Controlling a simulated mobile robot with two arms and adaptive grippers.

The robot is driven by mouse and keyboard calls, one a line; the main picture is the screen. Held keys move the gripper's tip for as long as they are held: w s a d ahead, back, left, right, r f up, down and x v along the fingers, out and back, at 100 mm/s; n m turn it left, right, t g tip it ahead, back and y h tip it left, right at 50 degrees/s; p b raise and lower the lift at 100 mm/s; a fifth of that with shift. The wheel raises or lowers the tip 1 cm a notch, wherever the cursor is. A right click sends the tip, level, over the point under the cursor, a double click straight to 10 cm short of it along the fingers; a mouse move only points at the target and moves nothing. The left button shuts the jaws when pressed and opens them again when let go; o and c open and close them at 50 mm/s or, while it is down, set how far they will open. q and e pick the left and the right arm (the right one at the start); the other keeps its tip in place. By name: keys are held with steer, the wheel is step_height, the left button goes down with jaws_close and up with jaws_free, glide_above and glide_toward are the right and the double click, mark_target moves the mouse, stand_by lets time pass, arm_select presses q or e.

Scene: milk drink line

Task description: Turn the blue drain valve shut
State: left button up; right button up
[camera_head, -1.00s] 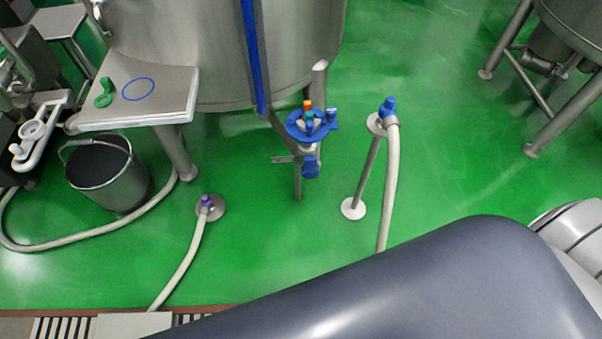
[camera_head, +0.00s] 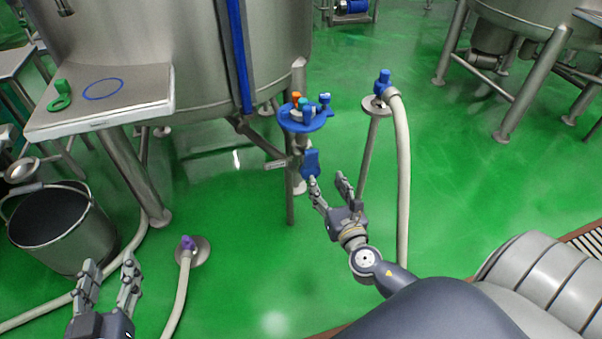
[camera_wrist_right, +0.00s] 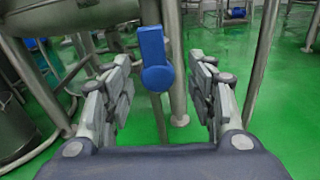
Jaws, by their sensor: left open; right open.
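The blue drain valve handle (camera_head: 310,163) hangs low on the pipe under the big steel tank (camera_head: 190,60), below a round blue tray. In the right wrist view the blue handle (camera_wrist_right: 155,58) points downward, with its rounded end between and beyond my open fingers. My right gripper (camera_head: 329,180) is open and empty, just below and right of the handle; I cannot tell whether a finger touches it. My left gripper (camera_head: 108,270) is open and empty at the lower left, near the bucket, far from the valve.
The blue tray (camera_head: 305,119) holds small coloured fittings. A stand with a blue-capped hose (camera_head: 403,180) is right of the valve. A purple-tipped hose (camera_head: 187,248), a bucket (camera_head: 60,232) and a steel side table (camera_head: 150,92) with a green ring are left. Green floor between is clear.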

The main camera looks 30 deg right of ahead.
mark_target(312, 157)
steer(key=shift+n+t, duration=0.3)
steer(key=shift+n, duration=0.2)
steer(key=x, duration=0.3)
steer(key=r+x, duration=0.1)
steer(key=x, duration=0.2)
steer(key=a+b+x, duration=0.1)
steer(key=x, duration=0.2)
steer(key=shift+w+d+r, duration=0.1)
steer(key=shift+w+r, duration=0.25)
arm_select(q)
step_height(312, 157, up, 7)
steer(key=t+h, duration=0.1)
steer(key=t, duration=0.2)
steer(key=shift+d, duration=0.15)
arm_select(e)
steer(key=shift+w+d, duration=0.15)
steer(key=shift+w, duration=0.5)
jaws_close()
